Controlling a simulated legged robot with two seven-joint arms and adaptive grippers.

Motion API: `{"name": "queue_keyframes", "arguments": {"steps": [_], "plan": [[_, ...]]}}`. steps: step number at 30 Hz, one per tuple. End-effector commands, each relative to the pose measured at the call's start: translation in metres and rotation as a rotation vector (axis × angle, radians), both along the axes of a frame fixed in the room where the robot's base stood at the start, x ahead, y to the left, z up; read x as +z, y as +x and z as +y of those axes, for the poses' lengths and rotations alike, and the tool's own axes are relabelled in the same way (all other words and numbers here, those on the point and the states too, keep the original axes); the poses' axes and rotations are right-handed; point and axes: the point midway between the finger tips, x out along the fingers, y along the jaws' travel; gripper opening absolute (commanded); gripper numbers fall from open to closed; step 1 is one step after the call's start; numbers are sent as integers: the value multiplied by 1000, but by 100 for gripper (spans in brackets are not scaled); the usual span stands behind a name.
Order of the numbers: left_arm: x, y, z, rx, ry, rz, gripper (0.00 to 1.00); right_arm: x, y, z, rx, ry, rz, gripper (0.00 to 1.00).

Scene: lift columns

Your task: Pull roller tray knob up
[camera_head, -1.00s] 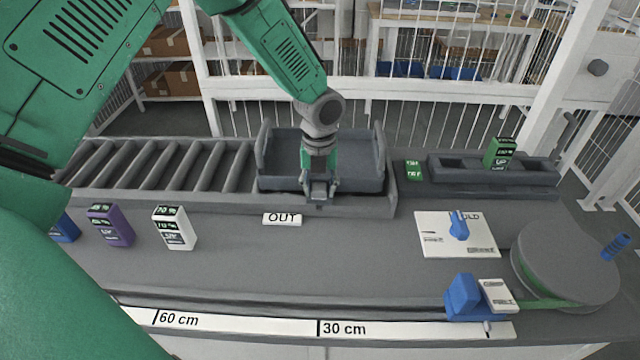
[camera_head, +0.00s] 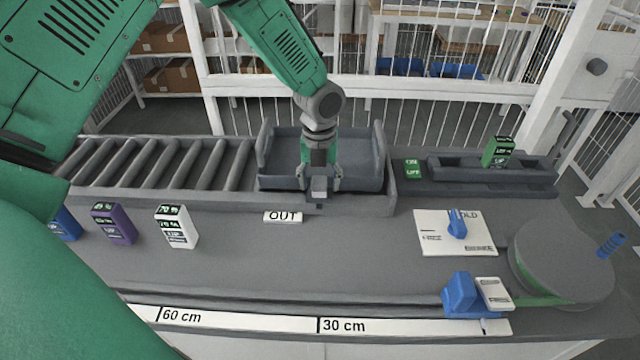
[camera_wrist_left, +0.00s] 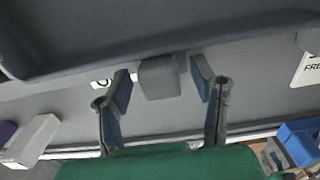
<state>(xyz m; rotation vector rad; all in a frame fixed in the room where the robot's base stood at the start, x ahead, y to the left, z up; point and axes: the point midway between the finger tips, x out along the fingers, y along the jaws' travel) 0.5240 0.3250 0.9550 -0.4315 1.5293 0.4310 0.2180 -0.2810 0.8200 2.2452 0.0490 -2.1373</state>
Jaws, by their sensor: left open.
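The grey roller tray (camera_head: 275,170) sits at the right end of the rollers, its upright walls to left and right. Its small grey block-like knob (camera_head: 319,187) is on the front side. In the left wrist view the knob (camera_wrist_left: 160,78) stands between the two fingers, with a gap on each side. My left gripper (camera_head: 322,180) is open around the knob, coming down from above in front of the tray. The gripper hides part of the tray front. My right gripper is not in view.
A row of rollers (camera_head: 160,163) lies left of the tray. An "OUT" label (camera_head: 283,217) is on the bench in front. Purple (camera_head: 113,223) and white (camera_head: 176,227) blocks stand at left. A blue-handled panel (camera_head: 457,228) and a round turntable (camera_head: 562,262) are at right.

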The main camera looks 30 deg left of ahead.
Motion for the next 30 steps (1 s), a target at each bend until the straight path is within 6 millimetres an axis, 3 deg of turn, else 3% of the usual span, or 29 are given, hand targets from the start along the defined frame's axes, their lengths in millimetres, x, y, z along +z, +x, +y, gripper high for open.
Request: {"name": "queue_keyframes", "arguments": {"steps": [11, 30], "plan": [[5, 0, 0, 0, 0, 0, 52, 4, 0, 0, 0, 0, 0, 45], [69, 0, 0, 0, 0, 0, 52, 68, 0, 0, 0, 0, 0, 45]]}}
